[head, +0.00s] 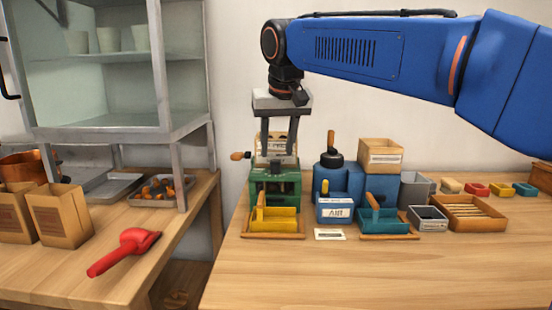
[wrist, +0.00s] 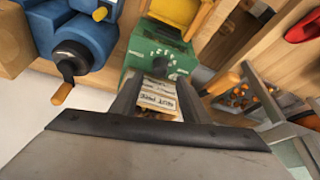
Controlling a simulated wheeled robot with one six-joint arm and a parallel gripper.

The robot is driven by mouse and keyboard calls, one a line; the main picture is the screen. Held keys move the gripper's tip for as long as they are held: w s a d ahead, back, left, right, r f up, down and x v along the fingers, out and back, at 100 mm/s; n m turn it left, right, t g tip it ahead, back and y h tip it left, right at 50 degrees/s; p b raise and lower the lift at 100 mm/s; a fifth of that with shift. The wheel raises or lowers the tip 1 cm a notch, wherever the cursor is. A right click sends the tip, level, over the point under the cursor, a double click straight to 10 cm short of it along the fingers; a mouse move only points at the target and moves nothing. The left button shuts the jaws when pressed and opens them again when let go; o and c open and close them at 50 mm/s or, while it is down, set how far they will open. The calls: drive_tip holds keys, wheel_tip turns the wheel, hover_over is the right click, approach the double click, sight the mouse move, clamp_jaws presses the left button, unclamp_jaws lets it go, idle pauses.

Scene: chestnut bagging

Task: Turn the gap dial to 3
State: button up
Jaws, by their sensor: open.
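A green machine (head: 262,183) stands on the right-hand table, with a yellow tray (head: 287,219) at its front. In the wrist view the green machine (wrist: 133,57) shows an arc of small white marks (wrist: 160,53) on its face, which looks like the gap dial. Its numbers and setting are too small to read. My gripper (head: 278,152) is open and points down over the green machine. In the wrist view, a labelled pale part (wrist: 158,98) of the machine shows between my gripper's fingers (wrist: 160,92); I cannot tell whether they touch it.
A wooden handle (head: 240,156) sticks out left of the green machine. A blue machine (head: 353,180) with a black crank (head: 331,160) stands close on the right. Small trays and a wooden box (head: 380,155) lie beyond. A red scoop (head: 125,252) lies left.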

sight(276, 162)
drive_tip(key=shift+x, duration=2.1)
drive_tip(key=c, duration=1)
